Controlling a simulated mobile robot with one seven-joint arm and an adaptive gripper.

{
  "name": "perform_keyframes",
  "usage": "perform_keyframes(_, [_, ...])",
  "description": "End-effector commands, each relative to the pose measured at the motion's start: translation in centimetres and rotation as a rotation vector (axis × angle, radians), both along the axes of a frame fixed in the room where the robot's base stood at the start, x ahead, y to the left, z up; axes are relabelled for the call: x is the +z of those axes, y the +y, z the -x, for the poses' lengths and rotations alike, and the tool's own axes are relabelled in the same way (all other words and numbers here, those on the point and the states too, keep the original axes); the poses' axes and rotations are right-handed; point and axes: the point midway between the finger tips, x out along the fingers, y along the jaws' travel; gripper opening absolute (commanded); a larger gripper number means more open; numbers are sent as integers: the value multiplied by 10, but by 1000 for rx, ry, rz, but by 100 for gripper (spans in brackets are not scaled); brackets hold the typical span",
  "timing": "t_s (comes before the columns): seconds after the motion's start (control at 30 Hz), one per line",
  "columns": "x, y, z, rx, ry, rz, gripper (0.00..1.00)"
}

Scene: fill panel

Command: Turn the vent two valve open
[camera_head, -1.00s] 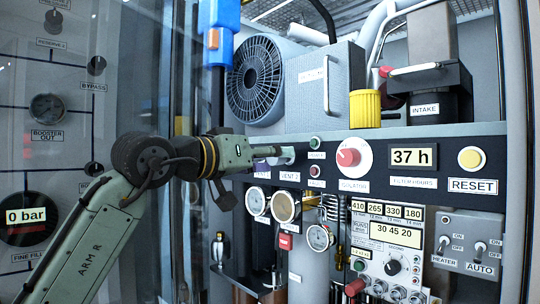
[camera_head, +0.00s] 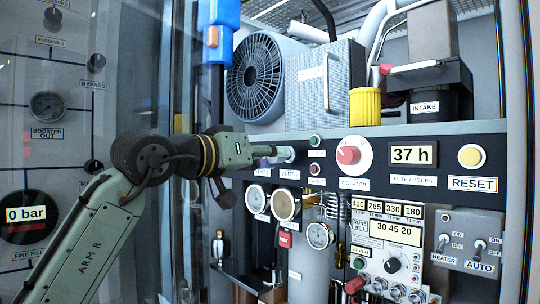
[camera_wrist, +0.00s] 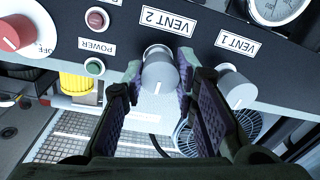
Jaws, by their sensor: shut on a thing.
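The vent two valve is a grey round knob (camera_wrist: 158,73) under the upside-down VENT 2 label (camera_wrist: 167,20) in the wrist view. Its white pointer line faces the bottom of that picture. My gripper (camera_wrist: 159,78) has one purple-padded finger on each side of the knob and is shut on it. In the head view my gripper (camera_head: 268,151) reaches right to the black panel strip, above the VENT 2 label (camera_head: 289,175). The knob is mostly hidden by the fingers there, so its angle cannot be read.
The similar vent one knob (camera_wrist: 237,89) sits close beside my right finger in the wrist view. Green (camera_wrist: 94,67) and red (camera_wrist: 97,19) buttons lie to the left. Gauges (camera_head: 286,206) hang below the strip, and the red isolator knob (camera_head: 348,155) is further right.

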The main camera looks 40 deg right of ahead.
Motion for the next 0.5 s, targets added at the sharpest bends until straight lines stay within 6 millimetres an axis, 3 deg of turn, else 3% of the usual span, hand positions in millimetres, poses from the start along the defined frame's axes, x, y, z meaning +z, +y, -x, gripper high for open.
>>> perform_keyframes(0.27, [1,-1,0,-1,76,5,0])
perform_keyframes(0.5, [1,-1,0,-3,251,19,0])
